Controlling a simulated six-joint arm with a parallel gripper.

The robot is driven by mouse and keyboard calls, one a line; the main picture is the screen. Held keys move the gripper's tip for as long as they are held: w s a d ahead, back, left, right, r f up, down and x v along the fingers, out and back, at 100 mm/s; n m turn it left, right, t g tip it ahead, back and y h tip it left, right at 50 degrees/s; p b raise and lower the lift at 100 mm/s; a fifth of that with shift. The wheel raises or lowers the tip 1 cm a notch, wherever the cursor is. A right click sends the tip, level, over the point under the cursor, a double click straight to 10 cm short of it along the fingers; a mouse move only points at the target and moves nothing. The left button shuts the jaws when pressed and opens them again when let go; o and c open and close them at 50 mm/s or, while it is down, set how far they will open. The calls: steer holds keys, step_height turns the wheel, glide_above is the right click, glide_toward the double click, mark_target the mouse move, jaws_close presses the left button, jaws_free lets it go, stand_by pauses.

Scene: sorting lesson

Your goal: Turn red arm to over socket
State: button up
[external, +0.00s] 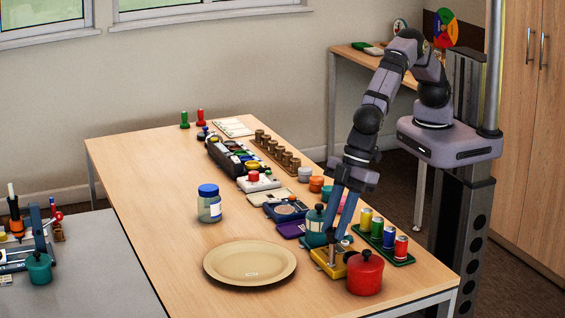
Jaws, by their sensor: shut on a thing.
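My gripper (340,238) points down at the near right part of the table, with its bluish fingers shut on a small part at the yellow box (324,266). The part is too small and too covered to make out. The yellow box sits between a teal pot (314,226) and a red lidded pot (365,274), with small metal pieces on top. I cannot make out a red arm or a socket clearly.
A beige plate (250,263) lies to the left. A green tray (398,257) with several coloured cylinders stands close on the right. A blue-lidded jar (209,204) stands farther left. The table's left side is clear.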

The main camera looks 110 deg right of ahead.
steer(key=m, duration=0.1)
steer(key=m+h+b, duration=0.1)
steer(key=m, duration=0.1)
steer(key=shift+a+f, duration=0.1)
steer(key=shift+a, duration=0.1)
steer(key=m+h, duration=0.1)
steer(key=m, duration=0.1)
steer(key=shift+m+b, duration=0.3)
steer(key=m, duration=0.1)
steer(key=m+h+p, duration=0.1)
steer(key=shift+a+r+m, duration=0.1)
steer(key=shift+r+m, duration=0.1)
steer(key=shift+m, duration=0.1)
steer(key=shift+m+g+h+p, duration=0.45)
steer(key=shift+m+p, duration=0.5)
steer(key=shift+m, duration=0.55)
steer(key=shift+f, duration=0.1)
steer(key=o, duration=1)
steer(key=shift+o, duration=0.2)
steer(key=v, duration=0.7)
steer(key=shift+b, duration=0.4)
